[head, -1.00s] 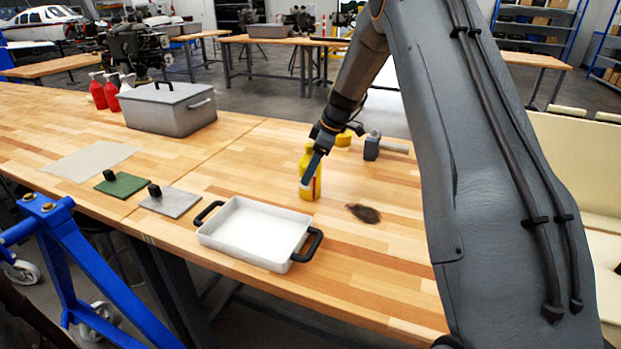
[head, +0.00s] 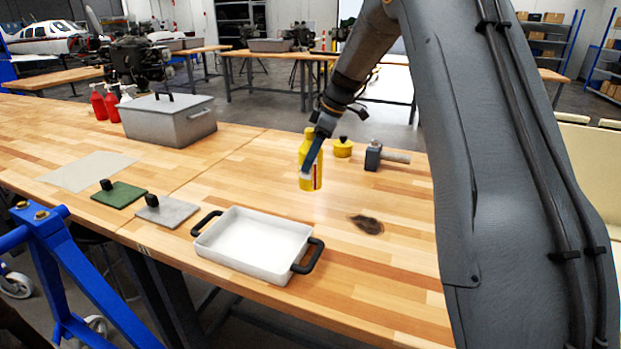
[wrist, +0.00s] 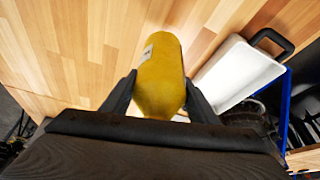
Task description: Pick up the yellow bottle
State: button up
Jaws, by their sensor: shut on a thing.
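The yellow bottle (head: 312,172) is upright in the head view, between the fingers of my gripper (head: 313,155). It appears raised a little above the wooden table. In the wrist view the yellow bottle (wrist: 160,75) fills the middle, with a small pale label patch on it. The dark fingers of my gripper (wrist: 158,95) press on it from both sides. My arm hides nothing of the bottle's lower part except where one finger crosses it.
A white tray (head: 207,243) with black handles stands in front of the bottle. A dark stain (head: 367,224) lies to its right. A grey toolbox (head: 160,125), red bottles (head: 99,105) and two pads (head: 119,197) are to the left.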

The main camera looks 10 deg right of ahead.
notch_tip(320, 180, up, 21)
jog(key=b, duration=0.4)
jog(key=shift+b, duration=0.3)
jog(key=shift+f, duration=0.1)
